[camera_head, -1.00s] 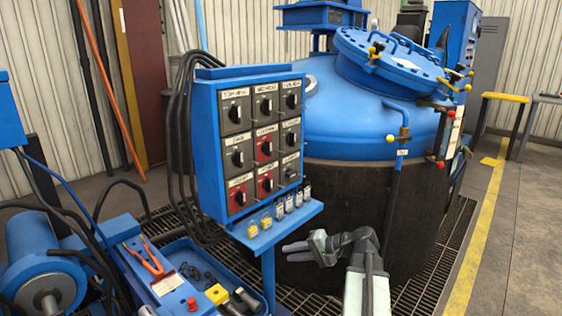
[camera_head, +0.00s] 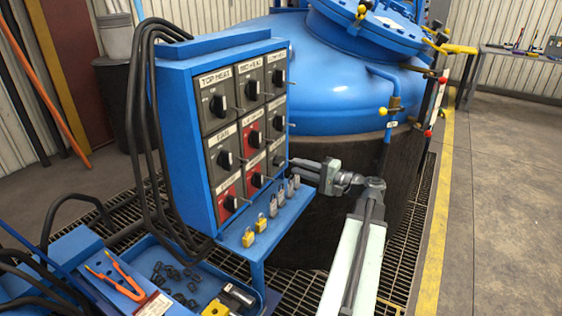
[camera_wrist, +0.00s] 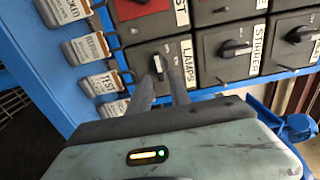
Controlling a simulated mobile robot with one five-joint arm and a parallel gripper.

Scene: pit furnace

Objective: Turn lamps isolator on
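The lamps isolator (camera_wrist: 147,55) is a grey switch box with a dark knob and a white LAMPS label in the wrist view. In the head view it is the grey switch (camera_head: 277,158) at the lower right of the blue panel (camera_head: 187,140), partly hidden by my fingers. My gripper (camera_wrist: 165,70) is in front of the knob, its two fingers slightly apart with the knob between or just beyond their tips. I cannot tell whether they touch it. In the head view my gripper (camera_head: 296,169) reaches the panel from the right.
Neighbouring switches include one labelled STIRRER (camera_wrist: 228,50). The blue furnace (camera_head: 330,75) stands behind. Open floor (camera_head: 500,200) lies to the right.

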